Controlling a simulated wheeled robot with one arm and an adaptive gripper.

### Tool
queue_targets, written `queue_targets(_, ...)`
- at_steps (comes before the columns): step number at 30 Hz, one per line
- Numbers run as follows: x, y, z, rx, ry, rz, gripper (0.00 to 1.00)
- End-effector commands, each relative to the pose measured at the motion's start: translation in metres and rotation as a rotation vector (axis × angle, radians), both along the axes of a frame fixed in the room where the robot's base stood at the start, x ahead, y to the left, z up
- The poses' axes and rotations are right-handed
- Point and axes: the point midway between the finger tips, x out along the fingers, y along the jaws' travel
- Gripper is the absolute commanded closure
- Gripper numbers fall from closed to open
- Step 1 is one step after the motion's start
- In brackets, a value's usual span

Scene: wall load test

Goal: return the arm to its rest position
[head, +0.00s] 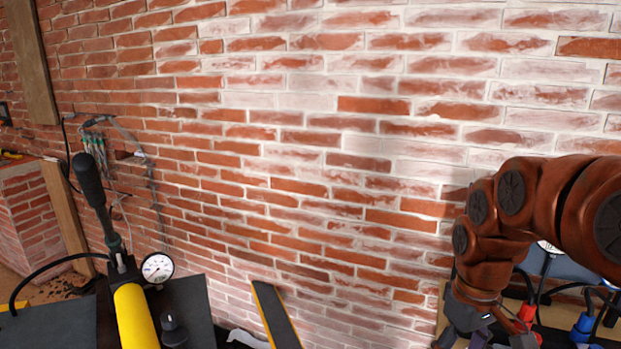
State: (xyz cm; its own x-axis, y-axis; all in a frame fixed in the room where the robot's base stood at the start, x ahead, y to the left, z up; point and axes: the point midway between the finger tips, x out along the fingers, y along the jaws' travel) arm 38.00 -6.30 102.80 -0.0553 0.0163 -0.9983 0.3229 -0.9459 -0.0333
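My arm, reddish brown with dark round joint caps, is folded at the right side of the head view in front of the brick wall (300,130). Its links bend down, and my gripper (484,338) points downward at the bottom edge of the picture. Only the upper part of the gripper shows. Its fingertips are cut off by the frame, so I cannot tell whether it is open or shut or holds anything.
A hand pump with a yellow cylinder (135,318), black handle and pressure gauge (157,268) stands lower left. A yellow-edged dark bar (275,315) leans near the wall. Cables and red and blue connectors (583,327) crowd the arm's lower right. Loose wires (100,140) hang on the left wall.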

Motion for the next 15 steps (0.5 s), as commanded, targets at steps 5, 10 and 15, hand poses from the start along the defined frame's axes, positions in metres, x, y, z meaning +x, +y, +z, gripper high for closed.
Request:
queue_targets(5,-0.055,0.03,-0.001,-0.013,0.028,-0.063,0.28)
queue_targets(10,-0.109,0.049,-0.01,-0.028,0.06,-0.149,0.28)
queue_targets(15,-0.156,0.059,-0.022,-0.042,0.086,-0.242,0.28)
